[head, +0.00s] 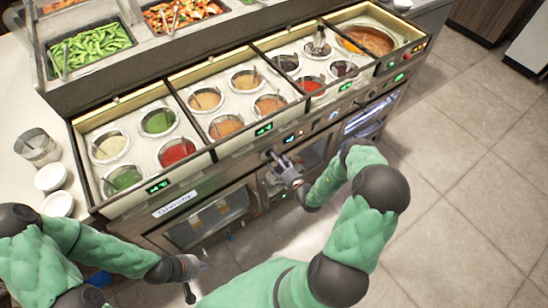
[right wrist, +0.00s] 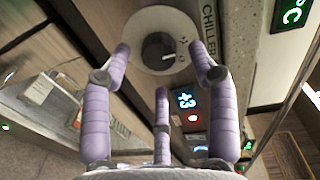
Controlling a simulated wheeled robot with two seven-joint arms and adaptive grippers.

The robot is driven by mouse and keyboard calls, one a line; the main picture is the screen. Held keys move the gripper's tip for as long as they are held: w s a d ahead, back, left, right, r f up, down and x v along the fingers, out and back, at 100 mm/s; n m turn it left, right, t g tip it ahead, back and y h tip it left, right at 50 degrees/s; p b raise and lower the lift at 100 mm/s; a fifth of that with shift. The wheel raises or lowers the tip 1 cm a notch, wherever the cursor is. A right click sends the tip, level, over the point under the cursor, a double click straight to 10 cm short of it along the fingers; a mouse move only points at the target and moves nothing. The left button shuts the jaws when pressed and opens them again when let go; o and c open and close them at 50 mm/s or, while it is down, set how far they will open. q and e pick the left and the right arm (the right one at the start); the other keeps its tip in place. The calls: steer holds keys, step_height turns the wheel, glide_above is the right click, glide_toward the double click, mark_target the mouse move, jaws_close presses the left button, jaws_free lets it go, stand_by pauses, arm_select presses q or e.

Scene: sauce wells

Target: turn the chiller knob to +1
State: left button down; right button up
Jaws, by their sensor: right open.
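The chiller knob (right wrist: 158,50) shows in the right wrist view as a dark round knob with a pale pointer mark, set in a light round dial beside the word CHILLER. A small display (right wrist: 185,99) near it reads what looks like +3 in cyan. My right gripper (right wrist: 160,65) has its purple fingers spread, with the knob between and beyond the fingertips; I cannot tell whether any finger touches it. In the head view this gripper (head: 276,162) is at the counter's front panel and covers most of the knob. My left gripper (head: 197,277) hangs empty, low at the counter's left front, fingers apart.
The counter holds sauce wells (head: 205,99) in framed sections, with green displays (head: 264,129) along the front. Trays of vegetables (head: 88,47) stand behind. White bowls (head: 50,177) and a metal cup (head: 37,147) sit at the left. The tiled floor (head: 455,190) at right is clear.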

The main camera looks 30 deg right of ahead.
steer(key=s, duration=0.9)
steer(key=shift+s+d+r, duration=0.25)
steer(key=shift+s+d, duration=0.05)
steer(key=shift+s, duration=0.1)
